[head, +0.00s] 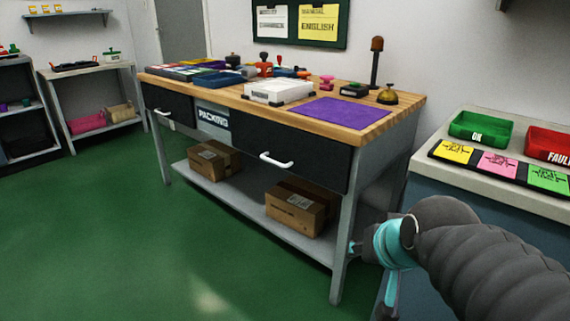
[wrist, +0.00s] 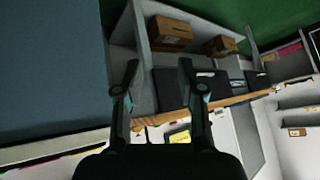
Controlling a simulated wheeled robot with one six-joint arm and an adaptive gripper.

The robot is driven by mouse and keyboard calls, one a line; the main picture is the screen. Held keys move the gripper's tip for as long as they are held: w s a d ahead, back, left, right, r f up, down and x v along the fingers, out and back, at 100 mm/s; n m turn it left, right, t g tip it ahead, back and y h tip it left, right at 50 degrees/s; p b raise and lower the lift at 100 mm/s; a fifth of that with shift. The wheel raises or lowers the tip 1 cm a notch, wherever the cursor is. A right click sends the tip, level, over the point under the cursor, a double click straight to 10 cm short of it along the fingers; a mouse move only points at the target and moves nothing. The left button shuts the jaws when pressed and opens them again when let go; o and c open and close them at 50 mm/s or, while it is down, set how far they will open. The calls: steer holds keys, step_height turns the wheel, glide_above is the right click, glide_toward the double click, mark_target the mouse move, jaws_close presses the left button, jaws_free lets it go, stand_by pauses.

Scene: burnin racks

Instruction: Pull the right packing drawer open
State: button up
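The right packing drawer (head: 315,160) has a dark front under the wooden top of the packing bench. It looks closed, flush with the bench front. Its white bar handle (head: 276,160) is in plain view with nothing on it. In the head view my arm is at lower right, near the bench's right front leg, apart from the handle.
The left drawer (head: 168,105) also looks closed. Cardboard boxes (head: 295,208) sit on the bench's lower shelf. A side counter at right holds a green tray (head: 480,130) and a red tray (head: 548,143). The green floor (head: 180,250) before the bench is clear.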

steer(key=w+a+m+t+b, duration=0.1)
steer(key=w+a+m+t, duration=0.3)
steer(key=w, duration=0.6)
steer(key=w+a+r+m+t+y+b, duration=0.1)
steer(key=w+a+m+b, duration=0.1)
steer(key=w+a, duration=0.7)
steer(key=w+a+m+t+b, duration=0.1)
steer(key=w+a+m+t, duration=0.15)
steer(key=w, duration=0.95)
steer(key=m+t+h+b, duration=0.35)
steer(key=m+h, duration=0.45)
steer(key=m, duration=0.3)
glide_toward(272, 162)
steer(key=shift+t, duration=0.3)
steer(key=x, duration=1)
steer(key=shift+w+f+p, duration=0.3)
steer(key=shift+w, duration=0.15)
jaws_close()
